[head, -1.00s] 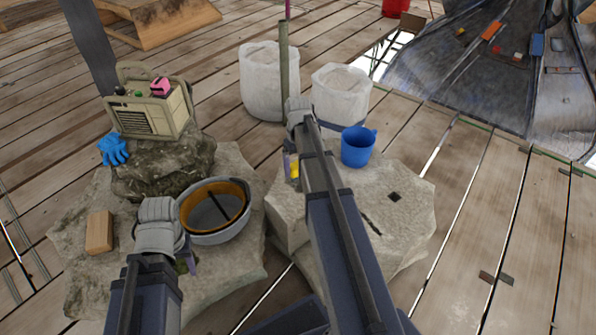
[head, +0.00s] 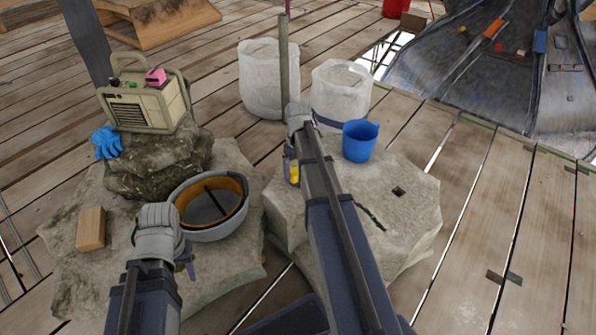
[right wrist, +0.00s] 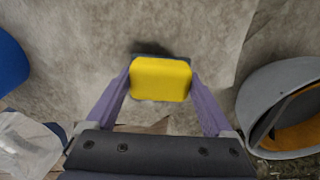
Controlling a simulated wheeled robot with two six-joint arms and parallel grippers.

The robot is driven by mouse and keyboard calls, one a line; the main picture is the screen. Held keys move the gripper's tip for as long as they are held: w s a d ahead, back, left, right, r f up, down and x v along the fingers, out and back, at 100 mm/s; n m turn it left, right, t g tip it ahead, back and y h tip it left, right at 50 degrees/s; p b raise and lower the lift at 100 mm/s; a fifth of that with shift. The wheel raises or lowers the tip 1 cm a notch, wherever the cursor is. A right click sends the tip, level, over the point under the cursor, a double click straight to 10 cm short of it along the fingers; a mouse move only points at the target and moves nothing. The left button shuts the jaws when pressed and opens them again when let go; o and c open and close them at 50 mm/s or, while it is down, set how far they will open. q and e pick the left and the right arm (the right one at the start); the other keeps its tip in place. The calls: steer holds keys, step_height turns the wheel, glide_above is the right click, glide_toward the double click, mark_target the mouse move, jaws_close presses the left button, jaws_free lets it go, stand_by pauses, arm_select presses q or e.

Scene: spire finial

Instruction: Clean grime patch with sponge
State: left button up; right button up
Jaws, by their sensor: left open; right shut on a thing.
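My right gripper (right wrist: 160,88) is shut on a yellow sponge (right wrist: 160,78), its purple fingers on either side, close over a pale stone surface. In the head view the sponge (head: 293,173) shows beside my right arm, at the left part of the right stone block (head: 420,235). A dark strip (right wrist: 150,48) shows along the sponge's far edge in the right wrist view; I cannot tell whether it is grime or part of the sponge. A dark square mark (head: 398,192) and a dark streak lie on the block's top. My left gripper (head: 188,262) is open above the left stone, mostly hidden by its wrist.
A blue bucket (head: 360,141) stands at the block's back. A grey helmet (head: 222,226) with a tan lining and a wooden block (head: 91,229) lie on the left stone. Behind are a beige machine (head: 148,97), a blue glove (head: 106,142) and two white bags (head: 340,92).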

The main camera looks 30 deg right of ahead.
steer(key=shift+f+b, duration=0.75)
steer(key=shift+f, duration=0.05)
stand_by(0.6)
steer(key=shift+r, duration=0.1)
steer(key=shift+s, duration=0.1)
stand_by(0.3)
steer(key=shift+s+d, duration=0.2)
steer(key=shift+s, duration=1.3)
steer(key=shift+w+d, duration=0.2)
steer(key=shift+d, duration=1.35)
steer(key=shift+w, duration=0.2)
steer(key=shift+w+a, duration=0.15)
steer(key=shift+w, duration=0.6)
steer(key=shift+w+a, duration=0.15)
steer(key=shift+w, duration=0.55)
